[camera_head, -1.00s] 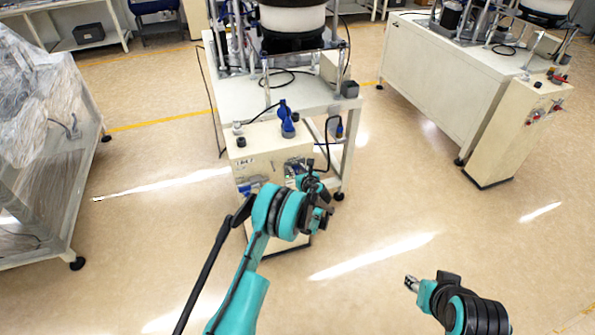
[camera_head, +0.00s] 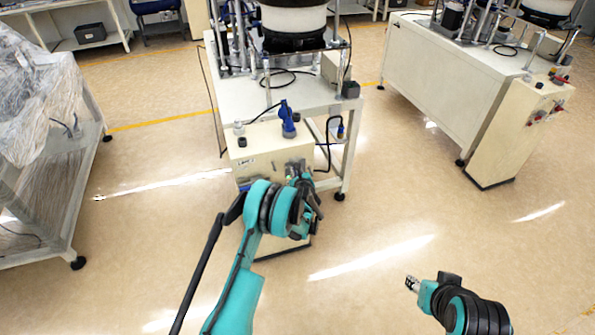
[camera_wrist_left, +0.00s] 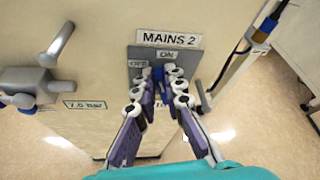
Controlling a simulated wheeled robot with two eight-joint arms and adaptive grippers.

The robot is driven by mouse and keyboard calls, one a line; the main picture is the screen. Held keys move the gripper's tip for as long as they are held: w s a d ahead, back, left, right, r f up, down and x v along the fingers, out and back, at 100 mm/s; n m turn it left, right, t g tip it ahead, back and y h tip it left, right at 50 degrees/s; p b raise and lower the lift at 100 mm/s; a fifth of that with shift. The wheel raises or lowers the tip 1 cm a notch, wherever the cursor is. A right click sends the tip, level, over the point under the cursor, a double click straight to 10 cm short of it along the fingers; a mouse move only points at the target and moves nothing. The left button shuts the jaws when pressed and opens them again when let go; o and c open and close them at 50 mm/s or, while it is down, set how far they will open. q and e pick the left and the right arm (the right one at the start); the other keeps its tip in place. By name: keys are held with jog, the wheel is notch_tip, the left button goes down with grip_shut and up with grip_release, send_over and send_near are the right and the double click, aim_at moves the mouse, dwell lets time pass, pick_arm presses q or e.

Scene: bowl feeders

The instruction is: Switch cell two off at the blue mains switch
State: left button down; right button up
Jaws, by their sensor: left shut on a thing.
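The pale cell-two cabinet (camera_head: 262,143) stands below the feeder table. In the left wrist view its front carries the MAINS 2 label (camera_wrist_left: 166,38) above a grey switch plate (camera_wrist_left: 193,56) with ON and OFF markings. The blue mains switch (camera_wrist_left: 158,74) is on this plate, between my left fingertips and partly covered by them; its exact angle is hard to read. My left gripper (camera_wrist_left: 159,84) is shut on the blue switch. In the head view my left wrist hides the switch. My right gripper (camera_head: 411,283) is small, away from the cabinet, over clear floor.
A grey valve lever (camera_wrist_left: 56,45) sticks out left of the switch, near a gauge label. A blue-ended cable (camera_wrist_left: 266,27) runs at the cabinet's right edge. A second cabinet (camera_head: 518,135) stands at right, a plastic-wrapped cart (camera_head: 62,190) at left. Floor between is open.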

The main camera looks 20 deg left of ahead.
pick_arm(q)
jog(key=shift+s+a+f+n+t+h, duration=0.35)
jog(key=shift+n+t, duration=0.4)
jog(key=shift+n, duration=0.8)
jog(key=shift+a+f+n+t+h, duration=0.2)
jog(key=shift+f+n+t+h, duration=0.45)
jog(key=shift+n, duration=0.95)
jog(key=shift+s+a+f+n+t+h, duration=0.2)
jog(key=shift+n+t, duration=0.7)
jog(key=shift+n, duration=0.65)
jog(key=c, duration=1.6)
grip_release()
jog(key=shift+r, duration=0.15)
notch_tip(320, 180, up, 10)
jog(key=shift+f, duration=0.1)
